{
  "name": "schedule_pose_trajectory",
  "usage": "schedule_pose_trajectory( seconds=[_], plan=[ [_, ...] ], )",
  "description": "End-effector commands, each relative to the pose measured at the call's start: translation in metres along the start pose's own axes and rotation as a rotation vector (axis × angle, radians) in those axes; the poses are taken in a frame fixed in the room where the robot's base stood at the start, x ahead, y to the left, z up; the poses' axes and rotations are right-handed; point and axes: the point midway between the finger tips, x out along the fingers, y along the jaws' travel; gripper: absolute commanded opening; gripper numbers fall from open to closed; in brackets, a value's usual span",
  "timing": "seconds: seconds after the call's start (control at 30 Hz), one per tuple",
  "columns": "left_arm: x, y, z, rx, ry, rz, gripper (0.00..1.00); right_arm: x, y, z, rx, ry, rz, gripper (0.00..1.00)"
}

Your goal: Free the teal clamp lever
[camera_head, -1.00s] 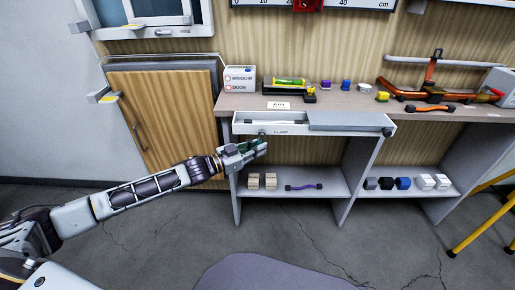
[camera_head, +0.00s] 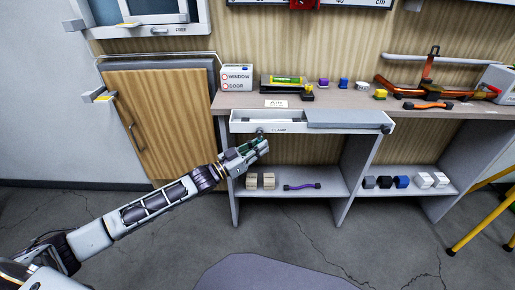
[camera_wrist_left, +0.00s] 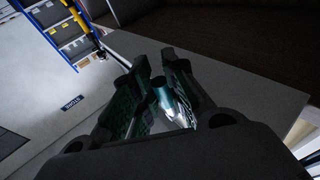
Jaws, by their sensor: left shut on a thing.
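The teal clamp lever (camera_wrist_left: 164,93) shows in the left wrist view as a short teal, shiny piece between my finger pads. My left gripper (camera_wrist_left: 155,72) is shut on it. In the head view my left gripper (camera_head: 262,146) is just below the front left corner of the shallow drawer (camera_head: 340,128) marked CLAMP. The gripper hides most of the lever there, so its angle cannot be told. A dark knob (camera_head: 260,132) sits on the drawer front just above the fingertips. My right gripper is not in view.
Wooden blocks (camera_head: 260,181) and a purple-handled piece (camera_head: 302,187) lie on the lower shelf under the drawer. The bench top (camera_head: 235,104) holds a WINDOW/DOOR box (camera_head: 237,78) and several small blocks. A wooden cabinet door (camera_head: 160,125) stands left. The floor in front is clear.

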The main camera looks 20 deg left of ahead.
Motion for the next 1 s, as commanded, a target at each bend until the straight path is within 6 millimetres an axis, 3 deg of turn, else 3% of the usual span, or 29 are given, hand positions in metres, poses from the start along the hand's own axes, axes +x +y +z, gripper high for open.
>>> schedule_pose_trajectory(
  seconds=[0.47,0.5,0.63,0.87,1.0],
  plan=[
    [0.001,0.002,0.0,-0.018,0.027,-0.003,0.0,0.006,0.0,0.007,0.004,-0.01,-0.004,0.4],
    [0.001,0.002,0.0,-0.018,0.026,-0.003,0.19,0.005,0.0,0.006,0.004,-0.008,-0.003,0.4],
    [0.001,0.001,0.0,-0.017,0.026,-0.004,0.36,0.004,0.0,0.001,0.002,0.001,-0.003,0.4],
    [0.001,0.001,0.0,-0.016,0.025,-0.004,0.36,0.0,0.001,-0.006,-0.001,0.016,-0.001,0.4],
    [0.0,0.001,0.0,-0.016,0.024,-0.005,0.36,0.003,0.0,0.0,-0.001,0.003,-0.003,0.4]
  ],
)
